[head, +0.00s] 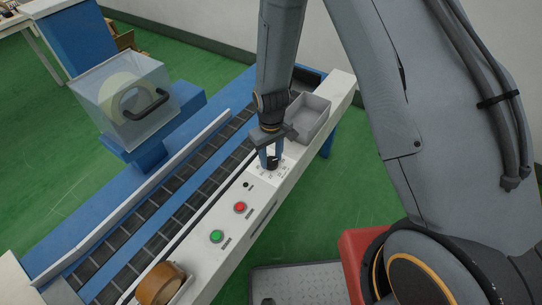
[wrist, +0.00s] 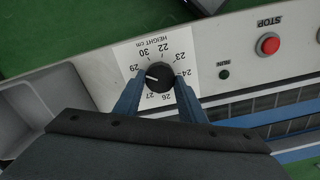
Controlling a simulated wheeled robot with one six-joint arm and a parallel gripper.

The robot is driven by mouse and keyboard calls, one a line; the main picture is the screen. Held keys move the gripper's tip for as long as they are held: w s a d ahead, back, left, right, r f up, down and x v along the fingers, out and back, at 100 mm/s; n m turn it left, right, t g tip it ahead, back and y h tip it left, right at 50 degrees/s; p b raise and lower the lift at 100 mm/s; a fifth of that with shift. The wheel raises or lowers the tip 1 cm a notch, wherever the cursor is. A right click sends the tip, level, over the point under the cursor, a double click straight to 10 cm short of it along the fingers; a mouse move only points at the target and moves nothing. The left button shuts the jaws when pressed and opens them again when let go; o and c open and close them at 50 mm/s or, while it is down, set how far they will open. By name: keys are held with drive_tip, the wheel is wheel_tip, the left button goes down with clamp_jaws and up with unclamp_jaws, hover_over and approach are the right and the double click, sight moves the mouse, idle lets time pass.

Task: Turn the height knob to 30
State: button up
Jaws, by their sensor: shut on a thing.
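The height knob (wrist: 161,74) is a small black dial with a white pointer mark, on a white scale plate labelled "HEIGHT cm" (wrist: 152,44). In the wrist view the mark points left, close to the 29 and short of the 30 label; a blue finger hides part of the scale below 29. My gripper (wrist: 160,82) is shut on the knob, one blue finger on each side. In the head view the knob (head: 272,163) shows between the fingers of my gripper (head: 272,158), which points down at the panel.
A red STOP button (head: 239,207) and green button (head: 216,236) sit on the same panel. A grey open tray (head: 318,112) stands just behind my gripper. The conveyor (head: 190,172) runs alongside; a clear cover box (head: 100,95) stands beyond it.

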sight(271, 160)
drive_tip(key=m, duration=0.3)
drive_tip(key=shift+m+p, duration=0.3)
drive_tip(key=shift+p, duration=0.05)
drive_tip(key=shift+m+p, duration=0.3)
drive_tip(key=shift+m, duration=1.4)
drive_tip(key=o, duration=1)
drive_tip(key=shift+o, duration=0.2)
drive_tip(key=shift+r, duration=0.15)
drive_tip(key=shift+r+b, duration=0.5)
drive_tip(key=shift+r, duration=3.3)
